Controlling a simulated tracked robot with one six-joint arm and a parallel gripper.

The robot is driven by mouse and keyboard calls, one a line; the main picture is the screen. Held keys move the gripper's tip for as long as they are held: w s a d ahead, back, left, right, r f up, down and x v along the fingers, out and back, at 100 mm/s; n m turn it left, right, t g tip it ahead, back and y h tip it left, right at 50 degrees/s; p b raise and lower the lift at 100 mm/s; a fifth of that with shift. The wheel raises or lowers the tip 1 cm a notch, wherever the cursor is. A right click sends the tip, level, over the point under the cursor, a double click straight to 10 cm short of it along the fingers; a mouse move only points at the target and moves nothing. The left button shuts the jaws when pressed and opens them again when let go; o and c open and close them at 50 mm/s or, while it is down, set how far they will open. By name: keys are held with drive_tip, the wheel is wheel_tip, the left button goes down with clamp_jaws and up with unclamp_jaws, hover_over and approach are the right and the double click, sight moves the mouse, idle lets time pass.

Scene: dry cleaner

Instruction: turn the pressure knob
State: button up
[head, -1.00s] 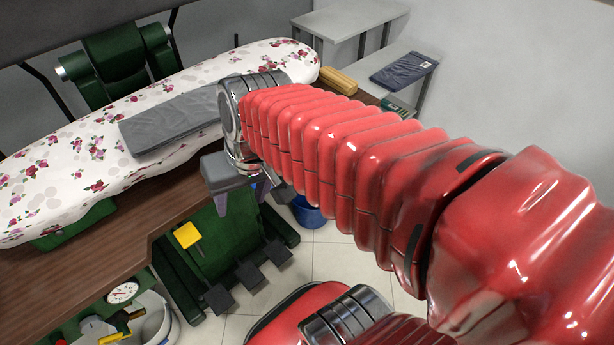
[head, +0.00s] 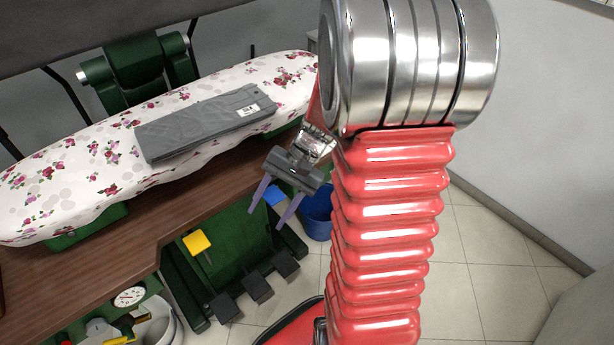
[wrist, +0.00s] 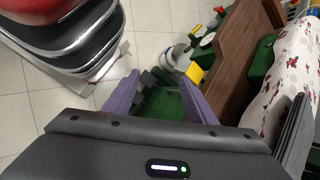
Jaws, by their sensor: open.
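My gripper (head: 267,217) is open and empty in the head view. Its two purple fingers point down and left in front of the table edge, above the floor and pedals. In the wrist view my gripper (wrist: 158,85) also has its fingers spread, with green machinery behind them. A round white pressure gauge (head: 130,297) is on the green unit at lower left, well away from my gripper. I cannot tell which part there is the pressure knob. The gauge also shows small in the wrist view (wrist: 208,40).
The ironing board (head: 40,205) with a folded grey garment (head: 190,128) lies behind the wooden table edge (head: 160,212). A yellow square piece (head: 197,242) stands above black pedals (head: 255,286). A blue bucket (head: 317,213) is right of my gripper. Tiled floor at right is free.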

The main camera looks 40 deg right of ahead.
drive_tip(key=w+d+f+m+t+y, duration=0.25)
drive_tip(key=d+f+m+t, duration=0.25)
drive_tip(key=d+f+m, duration=0.25)
drive_tip(key=w+d+f+m+t+y, duration=0.1)
drive_tip(key=w+d+f+m+t, duration=0.4)
drive_tip(key=d+f, duration=0.35)
drive_tip(key=s+d+f+m+t+h, duration=0.2)
drive_tip(key=d+f+m+t+h, duration=0.1)
drive_tip(key=d+f+m+h, duration=0.2)
drive_tip(key=s+d+f+m+t+h, duration=0.3)
drive_tip(key=d+f+m+t+h, duration=0.1)
drive_tip(key=d+f+m, duration=0.3)
drive_tip(key=shift+d+f+h, duration=0.55)
drive_tip(key=shift+d+f, duration=0.15)
drive_tip(key=shift+d, duration=0.35)
drive_tip(key=w, duration=1.4)
drive_tip(key=shift+a, duration=0.25)
drive_tip(key=c, duration=1)
